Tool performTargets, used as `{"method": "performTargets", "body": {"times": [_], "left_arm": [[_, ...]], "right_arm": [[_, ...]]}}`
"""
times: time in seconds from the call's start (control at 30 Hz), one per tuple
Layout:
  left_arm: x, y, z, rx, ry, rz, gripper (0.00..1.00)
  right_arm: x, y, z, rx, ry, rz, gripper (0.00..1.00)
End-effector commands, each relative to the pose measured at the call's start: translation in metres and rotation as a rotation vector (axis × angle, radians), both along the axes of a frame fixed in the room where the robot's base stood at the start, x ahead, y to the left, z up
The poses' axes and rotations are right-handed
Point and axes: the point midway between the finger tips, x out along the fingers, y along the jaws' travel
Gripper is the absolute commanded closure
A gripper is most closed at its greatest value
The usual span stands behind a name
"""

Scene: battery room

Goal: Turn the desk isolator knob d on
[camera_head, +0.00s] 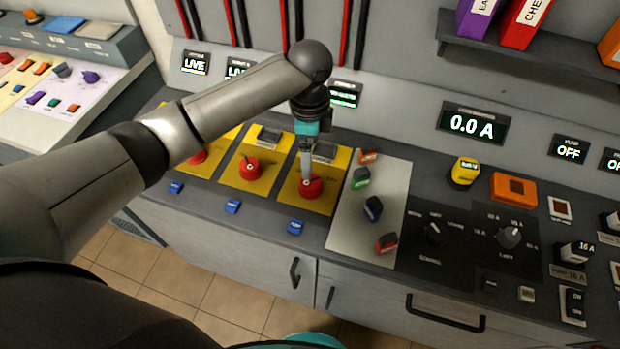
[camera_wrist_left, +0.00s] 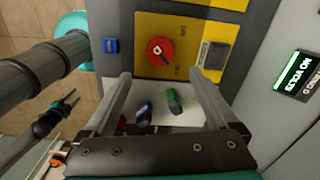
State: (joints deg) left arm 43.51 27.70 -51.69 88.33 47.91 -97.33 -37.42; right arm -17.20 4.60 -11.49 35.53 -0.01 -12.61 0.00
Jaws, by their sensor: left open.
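Several red rotary knobs sit on yellow plates on the desk; I cannot read which letter each carries. The rightmost red knob (camera_head: 310,187) is on a yellow plate (camera_head: 325,202), directly below my left gripper (camera_head: 306,168). In the left wrist view this red knob (camera_wrist_left: 160,51) shows just beyond and between the fingertips of my left gripper (camera_wrist_left: 161,75), which is open and empty. A small pale mark shows on the knob's face. The fingers do not appear to be closed on it.
Other red knobs (camera_head: 249,168) stand to the left on their own yellow plates. Small blue blocks (camera_head: 296,227) lie along the desk's front. A pale panel (camera_head: 350,225) with colored switches is at the right. Above are displays (camera_head: 344,94).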

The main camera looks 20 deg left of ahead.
Motion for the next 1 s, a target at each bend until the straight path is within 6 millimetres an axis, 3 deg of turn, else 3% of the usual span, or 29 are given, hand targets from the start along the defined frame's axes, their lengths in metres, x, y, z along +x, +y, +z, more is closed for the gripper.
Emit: {"method": "performTargets", "body": {"times": [0.03,0.3,0.5,0.93,1.0], "left_arm": [[-0.001,0.000,-0.014,0.001,0.004,0.001,0.07],[0.001,0.000,-0.071,0.001,0.002,0.001,0.07],[0.003,0.000,-0.098,0.000,0.000,0.000,0.07],[0.003,0.000,-0.107,0.000,-0.002,0.000,0.07],[0.003,0.000,-0.107,0.000,-0.002,0.000,0.15]], "right_arm": [[0.000,0.000,-0.003,0.000,0.000,0.000,0.50],[0.000,0.000,-0.012,-0.001,0.000,0.000,0.50],[0.000,0.000,-0.017,-0.001,0.000,0.000,0.50],[0.001,0.000,-0.018,-0.001,-0.001,-0.001,0.50],[0.001,0.000,-0.018,-0.001,-0.001,-0.001,0.50]]}}
